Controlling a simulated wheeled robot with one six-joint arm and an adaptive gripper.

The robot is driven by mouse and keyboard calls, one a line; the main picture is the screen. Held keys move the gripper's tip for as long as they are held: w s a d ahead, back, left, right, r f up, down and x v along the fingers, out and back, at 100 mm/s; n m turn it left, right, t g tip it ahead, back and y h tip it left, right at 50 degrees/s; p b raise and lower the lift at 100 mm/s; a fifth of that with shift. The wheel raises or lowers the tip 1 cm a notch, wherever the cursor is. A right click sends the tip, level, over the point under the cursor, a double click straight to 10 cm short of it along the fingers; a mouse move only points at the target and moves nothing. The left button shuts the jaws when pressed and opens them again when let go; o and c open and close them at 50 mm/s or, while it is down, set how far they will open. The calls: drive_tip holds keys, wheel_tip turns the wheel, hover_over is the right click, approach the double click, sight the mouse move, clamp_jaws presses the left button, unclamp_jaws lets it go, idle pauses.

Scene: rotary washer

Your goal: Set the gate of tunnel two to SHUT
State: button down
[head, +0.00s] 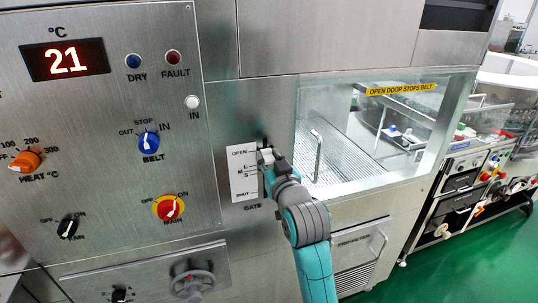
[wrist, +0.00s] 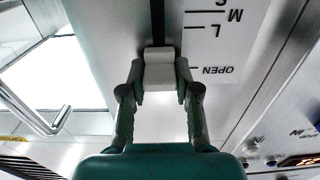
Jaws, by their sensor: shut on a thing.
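The gate slider's pale grey knob (wrist: 159,72) sits in a dark vertical slot (wrist: 160,22). In the wrist view, which is upside down, the knob is level with the OPEN mark. My gripper (head: 267,158) is shut on the knob, one finger on each side; its fingers also show in the wrist view (wrist: 160,84). The white scale plate (head: 243,174), marked OPEN, L, M, S and SHUT, is left of the slot in the head view, with GATE printed below it. My gripper partly hides the knob and slot there. No tunnel number is readable.
Left of the scale is a control panel with a red 21 display (head: 66,60), a blue BELT knob (head: 148,141) and a red MAIN switch (head: 169,208). Right of the slot is a glass door (head: 350,130) with an upright handle (head: 318,155). Green floor lies at the right.

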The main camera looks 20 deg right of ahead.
wheel_tip(320, 180, down, 13)
drive_tip(key=shift+f, duration=0.2)
drive_tip(key=c, duration=0.8)
unclamp_jaws()
drive_tip(key=shift+f, duration=0.1)
drive_tip(key=shift+c, duration=0.2)
drive_tip(key=s, duration=1.2)
